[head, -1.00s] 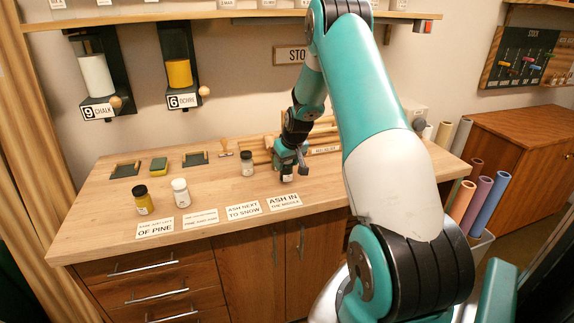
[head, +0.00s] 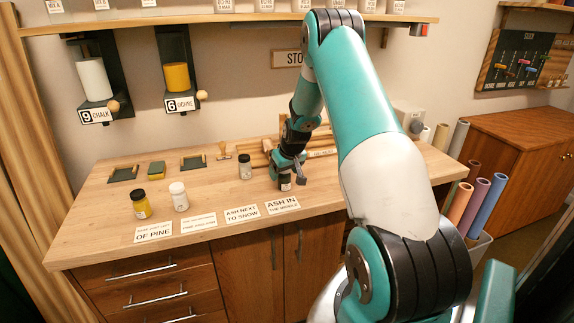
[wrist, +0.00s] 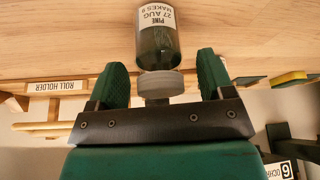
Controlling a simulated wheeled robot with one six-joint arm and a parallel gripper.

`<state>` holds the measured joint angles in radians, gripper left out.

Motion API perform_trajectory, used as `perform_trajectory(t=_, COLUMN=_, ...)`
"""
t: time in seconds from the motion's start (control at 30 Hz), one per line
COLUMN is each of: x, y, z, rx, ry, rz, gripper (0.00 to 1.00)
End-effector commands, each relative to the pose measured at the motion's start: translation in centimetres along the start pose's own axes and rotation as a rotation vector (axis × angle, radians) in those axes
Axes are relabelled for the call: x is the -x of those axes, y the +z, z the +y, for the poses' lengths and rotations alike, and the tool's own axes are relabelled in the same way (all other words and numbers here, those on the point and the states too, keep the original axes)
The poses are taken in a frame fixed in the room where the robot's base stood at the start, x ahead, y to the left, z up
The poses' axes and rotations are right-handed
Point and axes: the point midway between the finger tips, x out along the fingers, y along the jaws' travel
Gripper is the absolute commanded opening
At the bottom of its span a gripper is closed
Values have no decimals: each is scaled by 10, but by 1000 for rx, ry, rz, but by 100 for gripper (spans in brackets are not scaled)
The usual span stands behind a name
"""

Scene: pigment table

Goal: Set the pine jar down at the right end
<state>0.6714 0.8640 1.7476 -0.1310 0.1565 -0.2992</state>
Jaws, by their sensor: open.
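The pine jar (wrist: 158,45) is a dark, clear-sided jar with a grey lid and a label reading PINE. In the head view the pine jar (head: 285,184) is upright at the bench's front, the rightmost of the jars. My gripper (head: 287,177) is right above it and hides its top. In the wrist view my gripper (wrist: 158,82) is open, one finger on each side of the lid, with gaps showing. A yellow jar (head: 141,206), a white jar (head: 180,198) and a grey-green jar (head: 245,168) stand to the left.
Instruction cards (head: 242,214) lie along the front edge of the wooden bench (head: 100,215). Small trays (head: 124,173) and a wooden roll holder (head: 322,143) are at the back. The bench between the white and grey-green jars is clear.

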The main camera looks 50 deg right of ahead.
Motion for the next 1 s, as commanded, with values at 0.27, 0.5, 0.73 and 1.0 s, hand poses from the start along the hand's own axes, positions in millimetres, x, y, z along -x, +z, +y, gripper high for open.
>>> perform_trajectory(t=0.27, x=48, y=-2, z=1, rx=0, ry=3, rz=6, gripper=74)
perform_trajectory(t=0.5, x=98, y=-1, z=0, rx=0, ry=2, rz=5, gripper=74)
perform_trajectory(t=0.73, x=120, y=0, z=0, rx=0, ry=0, rz=0, gripper=74)
perform_trajectory(t=1.0, x=144, y=0, z=-63, rx=80, ry=-69, rz=-9, gripper=74)
